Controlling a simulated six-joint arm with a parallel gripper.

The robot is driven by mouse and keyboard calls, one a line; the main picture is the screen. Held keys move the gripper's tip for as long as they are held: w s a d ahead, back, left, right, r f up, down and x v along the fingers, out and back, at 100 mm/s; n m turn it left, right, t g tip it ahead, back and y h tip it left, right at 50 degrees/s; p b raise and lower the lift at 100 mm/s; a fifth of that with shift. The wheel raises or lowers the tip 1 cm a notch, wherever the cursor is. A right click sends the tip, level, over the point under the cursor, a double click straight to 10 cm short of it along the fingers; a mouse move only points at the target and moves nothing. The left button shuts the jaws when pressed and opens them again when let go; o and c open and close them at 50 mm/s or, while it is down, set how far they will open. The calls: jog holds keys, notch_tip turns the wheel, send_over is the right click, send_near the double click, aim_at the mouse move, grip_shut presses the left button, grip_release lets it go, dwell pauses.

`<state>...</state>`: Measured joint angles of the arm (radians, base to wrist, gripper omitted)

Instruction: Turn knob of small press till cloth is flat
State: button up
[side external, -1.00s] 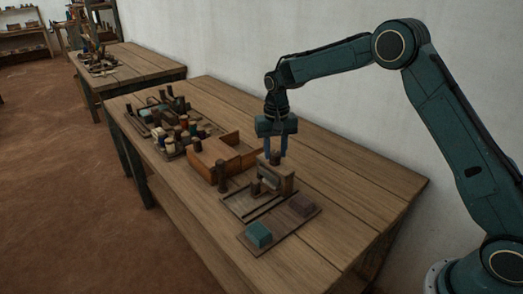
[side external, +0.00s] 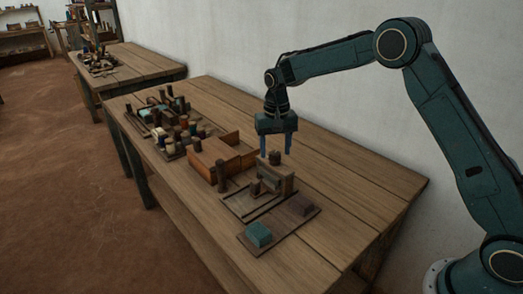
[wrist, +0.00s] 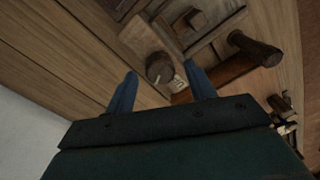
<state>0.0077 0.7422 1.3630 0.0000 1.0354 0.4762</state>
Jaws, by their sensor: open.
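The small wooden press (side external: 288,182) stands on the workbench with a dark round knob (side external: 275,158) on top. The knob also shows in the wrist view (wrist: 160,68), centred between my fingers. My gripper (side external: 276,152) points down over the press, its fingers apart on either side of the knob's top, with a gap showing to each side. In the wrist view my gripper (wrist: 160,78) is open and empty. I cannot make out the cloth or tell whether it is flat.
A board with a teal block (side external: 258,234) and a dark brown block (side external: 304,204) lies in front of the press. An orange-brown wooden box (side external: 203,170) and a rack of spools (side external: 172,145) stand to the left. The bench's right side is clear.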

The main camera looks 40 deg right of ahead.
aim_at(276, 154)
notch_tip(276, 154, up, 13)
dwell(0.6)
jog(key=shift+r, duration=0.1)
jog(key=s+r+n+t, duration=0.1)
jog(key=s+r, duration=0.4)
jog(key=s, duration=0.5)
jog(key=s+r+n+t, duration=0.2)
jog(key=s+r, duration=0.3)
jog(key=s, duration=0.4)
jog(key=s+f+n+t, duration=0.1)
jog(key=s+f, duration=0.2)
jog(key=s, duration=0.6)
jog(key=s+f+n+t, duration=0.1)
jog(key=s+f, duration=0.2)
jog(key=s, duration=0.6)
jog(key=shift+s+a+f+n+t, duration=0.2)
jog(key=shift+s+n+t, duration=0.05)
jog(key=shift+n+t, duration=0.05)
